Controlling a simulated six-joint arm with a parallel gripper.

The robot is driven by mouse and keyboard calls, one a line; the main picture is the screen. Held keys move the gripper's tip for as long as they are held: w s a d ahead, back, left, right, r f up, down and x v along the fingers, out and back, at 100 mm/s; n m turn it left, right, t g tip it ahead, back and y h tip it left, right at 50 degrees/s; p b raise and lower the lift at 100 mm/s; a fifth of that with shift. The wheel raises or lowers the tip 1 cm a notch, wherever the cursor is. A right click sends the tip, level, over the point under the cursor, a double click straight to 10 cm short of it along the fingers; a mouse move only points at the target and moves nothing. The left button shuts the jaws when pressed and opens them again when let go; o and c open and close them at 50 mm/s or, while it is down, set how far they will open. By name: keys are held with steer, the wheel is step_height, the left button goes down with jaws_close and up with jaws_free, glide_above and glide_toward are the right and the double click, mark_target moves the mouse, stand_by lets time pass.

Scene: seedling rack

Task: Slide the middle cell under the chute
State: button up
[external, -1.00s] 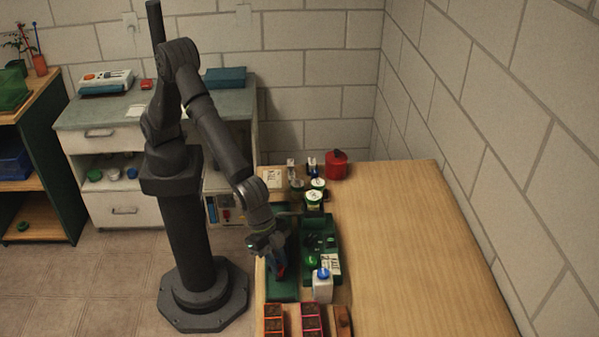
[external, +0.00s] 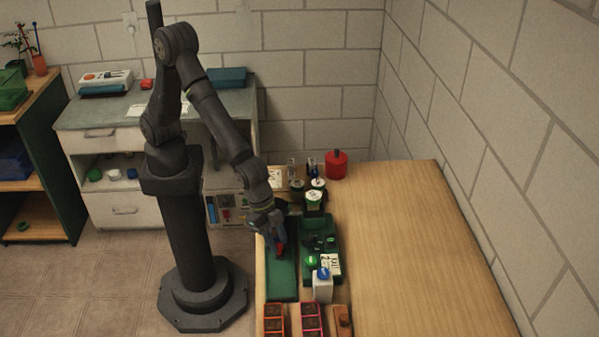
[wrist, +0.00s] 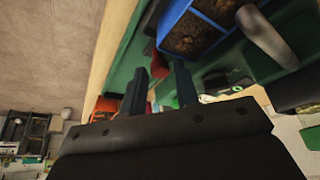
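A blue cell strip (wrist: 195,25) with brown soil in its cells lies over a green base in the wrist view. A divider between two cells is visible, but the strip runs out of frame. A red handle (wrist: 158,68) is near the strip, between my fingertips. In the external view my gripper (external: 275,238) is low over the long green base (external: 283,278), hiding most of the strip. A grey tube (wrist: 266,36), possibly the chute, hangs beside the strip.
A green holder (external: 320,245) with a labelled card stands right of the base. A white blue-capped bottle (external: 322,287) and soil trays (external: 311,318) stand in front. Jars (external: 314,198) and a red canister (external: 336,164) are behind. The table's right side (external: 420,260) is clear.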

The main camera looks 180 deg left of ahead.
steer(key=v, duration=1.7)
steer(key=shift+r, duration=0.2)
step_height(320, 180, up, 8)
stand_by(0.4)
stand_by(1.9)
